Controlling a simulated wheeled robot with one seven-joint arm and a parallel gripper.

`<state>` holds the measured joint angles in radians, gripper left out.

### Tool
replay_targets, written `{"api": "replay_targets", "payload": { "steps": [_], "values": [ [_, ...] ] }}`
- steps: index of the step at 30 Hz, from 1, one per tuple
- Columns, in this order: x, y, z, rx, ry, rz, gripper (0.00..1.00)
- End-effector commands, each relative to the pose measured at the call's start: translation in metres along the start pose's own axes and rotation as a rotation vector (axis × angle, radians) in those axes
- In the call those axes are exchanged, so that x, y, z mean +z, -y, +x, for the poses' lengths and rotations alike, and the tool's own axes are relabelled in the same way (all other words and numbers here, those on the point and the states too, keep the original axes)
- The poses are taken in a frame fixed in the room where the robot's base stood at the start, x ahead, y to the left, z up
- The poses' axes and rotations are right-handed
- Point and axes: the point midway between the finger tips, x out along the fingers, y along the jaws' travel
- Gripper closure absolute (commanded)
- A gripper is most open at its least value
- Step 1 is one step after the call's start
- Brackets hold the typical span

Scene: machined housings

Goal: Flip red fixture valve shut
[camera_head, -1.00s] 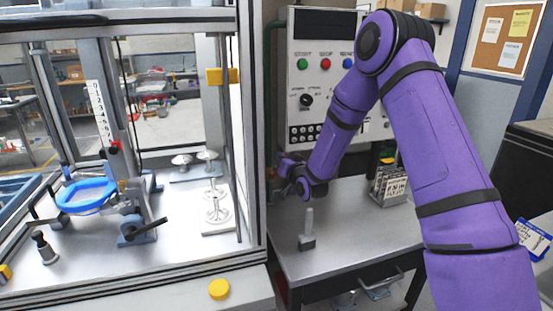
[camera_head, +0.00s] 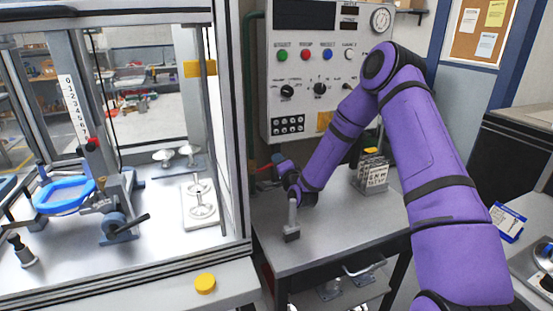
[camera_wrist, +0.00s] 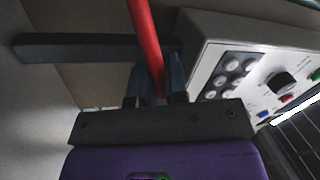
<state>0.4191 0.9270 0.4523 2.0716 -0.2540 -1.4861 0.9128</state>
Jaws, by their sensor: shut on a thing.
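The red valve handle (camera_wrist: 148,38) is a long red bar in the wrist view. It runs down from the top edge to between the two fingers of my gripper (camera_wrist: 157,88). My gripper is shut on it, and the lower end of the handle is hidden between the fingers. A dark flat bar (camera_wrist: 80,46) reaches in from the left, close to the handle. In the head view my gripper (camera_head: 279,170) is small and partly hidden, at the left end of the bench below the control panel.
The control panel (camera_head: 330,105) with buttons and knobs is close behind my arm. A glass-walled enclosure (camera_head: 231,120) stands to the left. A small grey post (camera_head: 292,218) and a holder with printed cards (camera_head: 374,172) stand on the bench (camera_head: 335,232). The bench between them is clear.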

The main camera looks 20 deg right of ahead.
Motion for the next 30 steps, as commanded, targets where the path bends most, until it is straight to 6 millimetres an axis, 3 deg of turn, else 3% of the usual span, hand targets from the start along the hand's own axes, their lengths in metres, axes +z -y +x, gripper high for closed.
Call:
{"api": "replay_targets", "payload": {
  "steps": [23, 24, 26, 30],
  "values": [
    [0.0030, -0.0090, -0.0025, 0.004, -0.018, 0.098, 1.00],
    [0.0030, -0.0091, -0.0025, 0.004, -0.018, 0.098, 0.79],
    [0.0029, -0.0090, -0.0024, 0.004, -0.018, 0.098, 0.66],
    [0.0029, -0.0085, -0.0021, 0.003, -0.019, 0.098, 0.62]
  ]
}}
